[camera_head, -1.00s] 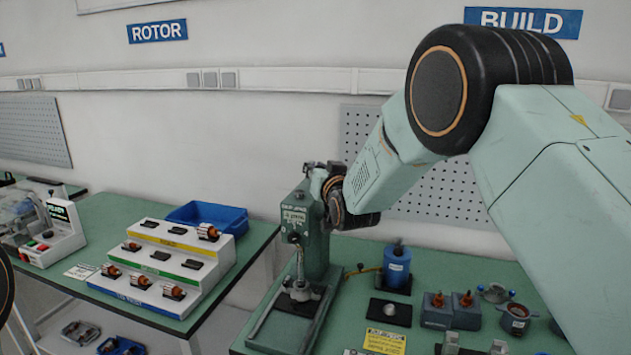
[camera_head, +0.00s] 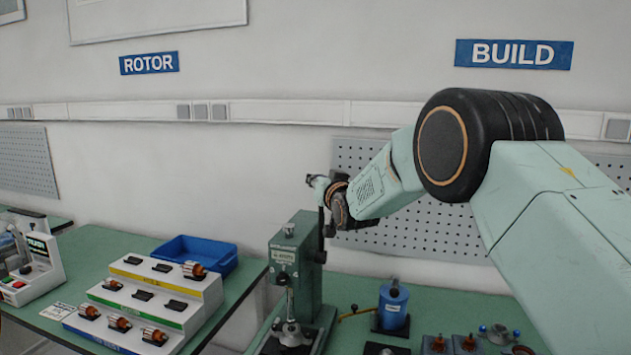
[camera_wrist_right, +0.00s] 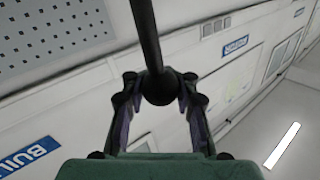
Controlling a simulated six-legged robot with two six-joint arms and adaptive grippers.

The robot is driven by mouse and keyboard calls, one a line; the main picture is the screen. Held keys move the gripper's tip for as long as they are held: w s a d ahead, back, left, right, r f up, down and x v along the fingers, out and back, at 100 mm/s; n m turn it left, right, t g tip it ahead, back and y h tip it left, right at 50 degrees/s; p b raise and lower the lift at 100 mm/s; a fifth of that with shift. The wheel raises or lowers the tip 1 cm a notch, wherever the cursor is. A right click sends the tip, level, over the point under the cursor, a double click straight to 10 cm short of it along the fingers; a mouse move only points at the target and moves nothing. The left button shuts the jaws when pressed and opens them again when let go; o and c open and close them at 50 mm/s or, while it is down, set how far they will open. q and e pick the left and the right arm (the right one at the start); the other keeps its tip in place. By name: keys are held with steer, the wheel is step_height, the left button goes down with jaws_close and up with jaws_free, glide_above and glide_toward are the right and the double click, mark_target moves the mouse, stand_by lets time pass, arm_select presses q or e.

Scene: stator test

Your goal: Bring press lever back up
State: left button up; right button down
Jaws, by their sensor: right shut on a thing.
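The green arbor press (camera_head: 305,268) stands on the right-hand green bench in the head view. Its dark lever (camera_head: 321,222) rises roughly upright beside the top of the press. My right gripper (camera_head: 319,183) is at the lever's upper end, above the press head. In the right wrist view the black ball knob (camera_wrist_right: 159,88) sits between the two fingers of my right gripper (camera_wrist_right: 160,97), which are shut on it. The lever's dark rod (camera_wrist_right: 147,35) runs from the knob to the picture's top edge. My left gripper is not in view.
A blue cylindrical part (camera_head: 393,305) stands right of the press. Small fixtures (camera_head: 465,343) sit farther right. A stepped rotor rack (camera_head: 150,300) and a blue bin (camera_head: 198,254) are on the left bench. A pegboard (camera_head: 440,215) is behind my right arm.

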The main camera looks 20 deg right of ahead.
steer(key=shift+w+d+f+m+g+p, duration=0.4)
steer(key=shift+w+d+f+g, duration=0.2)
steer(key=shift+d+f, duration=0.2)
steer(key=shift+w+d, duration=0.1)
stand_by(0.7)
stand_by(0.5)
steer(key=c, duration=1.6)
jaws_free()
steer(key=o, duration=0.6)
steer(key=shift+d+r, duration=0.1)
steer(key=shift+d, duration=0.2)
steer(key=shift+a+r, duration=0.1)
steer(key=shift+r, duration=0.05)
steer(key=shift+a+r, duration=0.1)
steer(key=shift+s+r, duration=0.2)
steer(key=shift+s, duration=1.8)
steer(key=shift+s+r, duration=0.25)
steer(key=shift+s, duration=1.75)
steer(key=shift+s+r, duration=0.2)
steer(key=shift+s, duration=1.8)
